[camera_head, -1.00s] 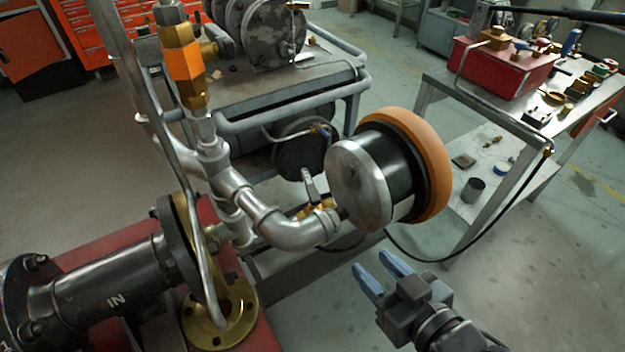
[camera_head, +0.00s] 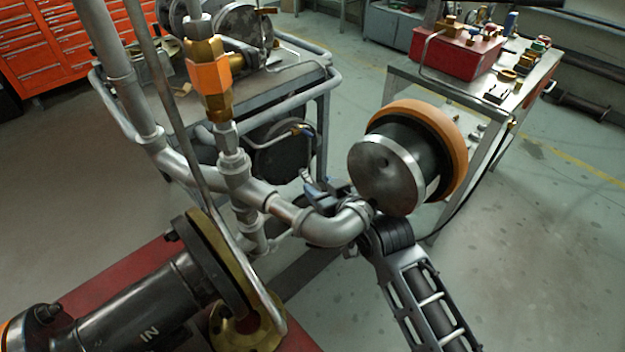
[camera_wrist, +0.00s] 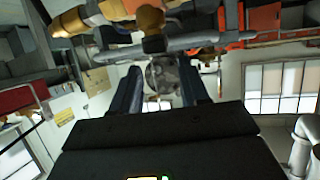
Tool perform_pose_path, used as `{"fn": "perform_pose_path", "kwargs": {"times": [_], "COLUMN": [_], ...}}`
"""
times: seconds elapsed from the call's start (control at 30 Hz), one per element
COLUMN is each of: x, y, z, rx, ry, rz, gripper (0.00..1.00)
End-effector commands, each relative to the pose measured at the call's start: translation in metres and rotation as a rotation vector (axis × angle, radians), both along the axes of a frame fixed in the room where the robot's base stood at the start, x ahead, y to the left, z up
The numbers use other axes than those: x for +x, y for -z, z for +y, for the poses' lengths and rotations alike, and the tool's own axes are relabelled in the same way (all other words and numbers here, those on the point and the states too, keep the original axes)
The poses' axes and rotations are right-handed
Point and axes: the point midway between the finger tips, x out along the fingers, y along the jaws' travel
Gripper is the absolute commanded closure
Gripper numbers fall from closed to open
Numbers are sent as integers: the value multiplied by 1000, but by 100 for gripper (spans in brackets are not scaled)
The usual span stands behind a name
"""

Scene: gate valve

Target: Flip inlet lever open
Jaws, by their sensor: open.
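The inlet lever (camera_head: 306,176) shows only as a small grey piece above the bent silver pipe (camera_head: 335,226) in the head view. My gripper (camera_head: 313,190) is right beside it, behind that pipe, and hides most of the lever and its brass valve. In the wrist view my gripper (camera_wrist: 160,78) has its two dark blue fingers apart. A round grey disc shows between them, seemingly farther back. A brass knob (camera_wrist: 150,20) on a short dark stem is just above the gap. I cannot tell whether either finger touches the lever.
A vertical pipe with an orange-banded brass fitting (camera_head: 210,85) and a black flanged IN pipe (camera_head: 140,310) stand left. A workbench with a red box (camera_head: 458,52) is behind right.

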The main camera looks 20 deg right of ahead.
Motion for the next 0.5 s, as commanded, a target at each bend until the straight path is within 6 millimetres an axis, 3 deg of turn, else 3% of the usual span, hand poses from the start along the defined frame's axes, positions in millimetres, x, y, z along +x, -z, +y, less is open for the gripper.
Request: {"fn": "perform_pose_path", "kwargs": {"times": [0.23,0.5], "x": [34,46], "y": [14,19], "z": [2,3], "rx": [0,0], "ry": [0,0], "rz": [-1,-1], "gripper": [55,55]}}
